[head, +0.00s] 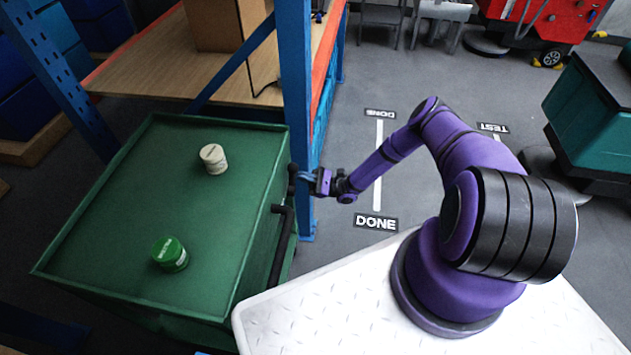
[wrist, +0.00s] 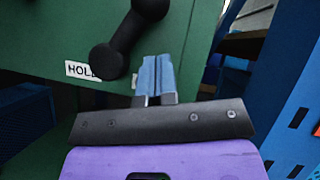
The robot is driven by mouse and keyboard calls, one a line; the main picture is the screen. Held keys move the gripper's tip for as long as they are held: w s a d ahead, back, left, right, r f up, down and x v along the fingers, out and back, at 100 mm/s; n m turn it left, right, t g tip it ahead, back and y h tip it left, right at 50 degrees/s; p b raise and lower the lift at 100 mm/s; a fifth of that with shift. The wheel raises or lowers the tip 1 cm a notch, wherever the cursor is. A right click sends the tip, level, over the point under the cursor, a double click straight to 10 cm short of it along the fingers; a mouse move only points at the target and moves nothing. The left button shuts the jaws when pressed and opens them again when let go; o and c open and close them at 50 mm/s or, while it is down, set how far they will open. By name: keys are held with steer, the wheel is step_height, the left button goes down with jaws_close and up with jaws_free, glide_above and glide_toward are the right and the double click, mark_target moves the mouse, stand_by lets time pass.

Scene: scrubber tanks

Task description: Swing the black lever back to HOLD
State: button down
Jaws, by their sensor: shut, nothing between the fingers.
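The black lever (wrist: 128,33) is on the green side wall of the tank (wrist: 60,25) in the wrist view. It is a bar with a rounded knob at each end, slanting from upper right to lower left. Its lower knob overlaps the right end of the white HOLD label (wrist: 80,70). In the head view the lever (head: 292,180) shows small at the tank's right side. My gripper (wrist: 156,60) has its blue fingers together and empty, just right of and below the lever. I cannot tell whether they touch it. It also shows in the head view (head: 300,175).
A black bent handle (head: 279,240) is on the same tank side, nearer the camera. A cream cap (head: 213,158) and a green cap (head: 169,254) sit on the tank top. A blue rack post (head: 298,100) stands close behind my gripper.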

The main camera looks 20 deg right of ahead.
steer(key=shift+s+a+r, duration=0.15)
steer(key=shift+a+r, duration=0.1)
steer(key=shift+r, duration=0.55)
steer(key=shift+s+a+r, duration=0.15)
steer(key=shift+a+r, duration=0.05)
steer(key=shift+r, duration=0.55)
steer(key=shift+s+r+n+g, duration=0.1)
steer(key=shift+r+n+g, duration=0.2)
steer(key=shift+n+g, duration=0.55)
steer(key=n+g, duration=0.2)
steer(key=n, duration=0.1)
steer(key=s+a+r+n+g+h, duration=0.1)
steer(key=n, duration=0.2)
steer(key=s+r+n+g, duration=0.1)
steer(key=n+g, duration=0.1)
steer(key=n, duration=0.2)
steer(key=shift+s+a+r+g, duration=0.1)
steer(key=shift+s+a+g, duration=0.05)
steer(key=shift+a+g, duration=0.2)
steer(key=shift+s+a+r+n+g+h, duration=0.1)
steer(key=shift+s+a+n+g+h, duration=0.15)
steer(key=shift+n+h, duration=0.35)
steer(key=shift+s+a+f+n+g+h, duration=0.1)
steer(key=shift+s+a+n+g+h, duration=0.2)
steer(key=shift+n, duration=0.6)
steer(key=shift+s+a+r+n+g+h, duration=0.15)
steer(key=shift+s+n+h, duration=0.3)
steer(key=shift+n, duration=0.3)
steer(key=shift+d, duration=0.1)
